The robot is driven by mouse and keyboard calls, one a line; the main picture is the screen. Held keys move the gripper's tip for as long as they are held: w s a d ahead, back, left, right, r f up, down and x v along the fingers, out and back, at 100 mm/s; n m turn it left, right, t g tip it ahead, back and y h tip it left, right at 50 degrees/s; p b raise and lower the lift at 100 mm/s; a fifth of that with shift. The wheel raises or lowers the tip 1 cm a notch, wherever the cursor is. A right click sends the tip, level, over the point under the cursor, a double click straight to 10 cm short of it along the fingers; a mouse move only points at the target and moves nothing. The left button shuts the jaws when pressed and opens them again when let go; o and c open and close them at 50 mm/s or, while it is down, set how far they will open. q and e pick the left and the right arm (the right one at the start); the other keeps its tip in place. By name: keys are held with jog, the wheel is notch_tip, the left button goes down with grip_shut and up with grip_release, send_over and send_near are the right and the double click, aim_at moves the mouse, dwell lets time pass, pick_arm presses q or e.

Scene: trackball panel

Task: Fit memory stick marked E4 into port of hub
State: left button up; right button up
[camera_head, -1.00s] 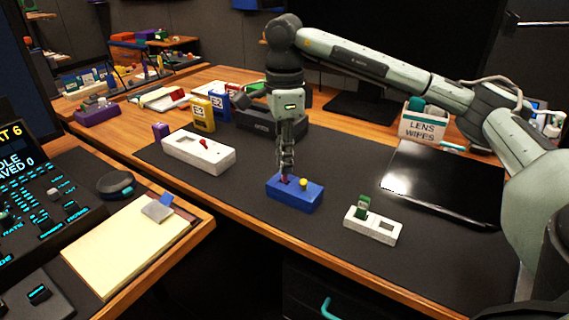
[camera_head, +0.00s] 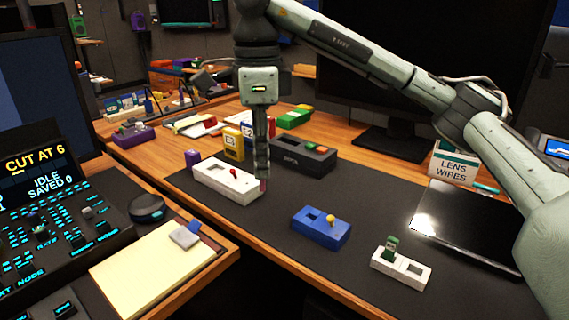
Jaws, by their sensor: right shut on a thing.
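My right gripper (camera_head: 262,172) points down and is shut on a small pinkish-purple stick (camera_head: 263,186), mostly hidden between the fingers. It is in front of the right end of a long white block (camera_head: 238,191) with a slot and a red knob. A blue block (camera_head: 320,236) to the right has an empty slot and a yellow knob. A small white block (camera_head: 413,276) holds an upright green stick (camera_head: 391,246) beside an empty opening. I cannot read an E4 mark or tell which block is the hub. My left gripper is not in view.
A dark block (camera_head: 306,158), a yellow box (camera_head: 233,145) and a purple piece (camera_head: 192,158) stand behind. A dark tablet (camera_head: 470,220) and a lens wipes box (camera_head: 453,163) are at the right. The mat between the blue and white blocks is clear.

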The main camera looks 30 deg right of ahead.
jog(key=shift+a+r, duration=0.1)
jog(key=shift+r, duration=0.05)
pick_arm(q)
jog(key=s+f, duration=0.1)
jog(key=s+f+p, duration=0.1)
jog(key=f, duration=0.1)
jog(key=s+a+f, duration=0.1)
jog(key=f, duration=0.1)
pick_arm(e)
jog(key=d+f+n, duration=0.3)
jog(key=d+n, duration=0.6)
jog(key=d, duration=0.2)
jog(key=shift+f, duration=0.4)
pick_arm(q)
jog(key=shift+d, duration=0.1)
pick_arm(e)
jog(key=shift+s, duration=0.1)
notch_tip(320, 180, down, 5)
jog(key=b, duration=0.3)
pick_arm(q)
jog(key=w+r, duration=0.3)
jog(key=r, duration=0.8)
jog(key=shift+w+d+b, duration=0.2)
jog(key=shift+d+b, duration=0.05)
jog(key=shift+b, duration=0.2)
pick_arm(e)
jog(key=shift+f, duration=0.4)
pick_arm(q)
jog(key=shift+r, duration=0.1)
